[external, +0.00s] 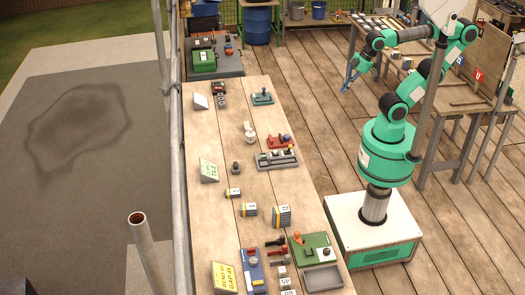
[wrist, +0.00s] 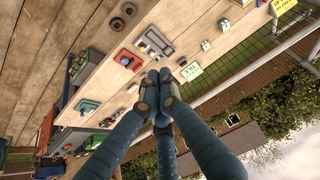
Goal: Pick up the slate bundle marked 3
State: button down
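Several small slate bundles with white labels and yellow bands stand on the long wooden table: a small one (external: 233,193), a middle one (external: 249,209) and a taller dark one (external: 282,215). Their numbers are too small to read surely, so I cannot tell which is marked 3. My gripper (external: 351,82) is raised at the upper right, beyond the table's right edge and far from the bundles. In the wrist view its blue fingers (wrist: 158,88) meet at the tips, with nothing visible between them.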

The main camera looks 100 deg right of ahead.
jog(key=c, duration=2.5)
grip_release()
jog(key=o, duration=1.9)
jog(key=shift+o, duration=0.2)
jog(key=shift+w+r, duration=0.1)
jog(key=w+a+r+g+p, duration=0.1)
jog(key=w+r, duration=0.1)
jog(key=w, duration=0.7)
jog(key=w+a+r+p, duration=0.1)
jog(key=w+r+p, duration=0.1)
jog(key=w, duration=0.6)
jog(key=w+a+f+g+p, duration=0.1)
jog(key=w+a+f, duration=0.15)
jog(key=w, duration=0.65)
jog(key=w+a+f+p, duration=0.1)
jog(key=w+f, duration=0.2)
jog(key=w, duration=0.7)
jog(key=w+a+f+p, duration=0.1)
jog(key=w+a+f, duration=0.1)
jog(key=w+f, duration=0.5)
jog(key=w+a+f+g+p, duration=0.1)
jog(key=w+a+f+p, duration=0.1)
jog(key=w+f, duration=0.5)
jog(key=w+a+f+p, duration=0.1)
jog(key=w+a+f, duration=0.2)
jog(key=w+f, duration=0.4)
notch_tip(320, 180, down, 9)
jog(key=shift+w+a+r+m+g+p, duration=0.1)
jog(key=shift+w+a+m+g+p, duration=0.1)
jog(key=shift+m+g+p, duration=0.15)
